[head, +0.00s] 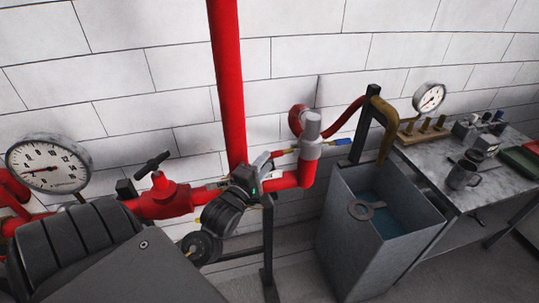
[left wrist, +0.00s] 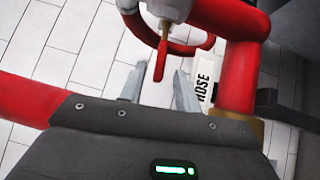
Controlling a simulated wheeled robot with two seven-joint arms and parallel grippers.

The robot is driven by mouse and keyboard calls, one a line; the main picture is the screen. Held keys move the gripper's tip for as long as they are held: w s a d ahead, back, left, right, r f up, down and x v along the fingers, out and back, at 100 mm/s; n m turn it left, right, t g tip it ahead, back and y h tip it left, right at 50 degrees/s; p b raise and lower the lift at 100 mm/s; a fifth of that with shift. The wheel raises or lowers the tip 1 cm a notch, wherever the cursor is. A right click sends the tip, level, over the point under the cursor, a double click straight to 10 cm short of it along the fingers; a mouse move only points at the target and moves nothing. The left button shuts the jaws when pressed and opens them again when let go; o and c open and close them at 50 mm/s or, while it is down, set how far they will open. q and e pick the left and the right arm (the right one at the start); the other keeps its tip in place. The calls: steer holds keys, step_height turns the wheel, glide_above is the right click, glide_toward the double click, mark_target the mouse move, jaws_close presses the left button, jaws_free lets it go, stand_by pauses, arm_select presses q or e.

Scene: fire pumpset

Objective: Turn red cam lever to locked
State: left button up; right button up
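The red cam lever (left wrist: 160,60) hangs from a grey-white coupling (left wrist: 168,9) in the left wrist view. In the head view the lever (head: 284,153) looks like a short red bar beside the grey coupling (head: 310,138) on the red pipe. My left gripper (left wrist: 160,84) is open, with its two metal fingers apart on either side of the lever's lower end. No contact with the lever is visible. In the head view this gripper (head: 268,167) is close to the lever, and its body hides part of the pipe. My right gripper is not in view.
A red riser pipe (head: 228,80) stands behind my left gripper. A red valve (head: 165,195) and a gauge (head: 47,163) are at left. A grey water tank (head: 345,235) and a cluttered bench (head: 430,165) are at right. A HOSE label (left wrist: 203,88) is beside the right finger.

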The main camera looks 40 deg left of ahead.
mark_target(278, 154)
arm_select(q)
steer(key=shift+w+a+r+p, duration=0.1)
steer(key=shift+w+a+p, duration=0.1)
steer(key=shift+w, duration=0.5)
steer(key=shift+w+a+p, duration=0.1)
steer(key=shift+w+p, duration=0.05)
steer(key=shift+w, duration=0.5)
steer(key=shift+c, duration=0.2)
steer(key=shift+d, duration=0.1)
jaws_close()
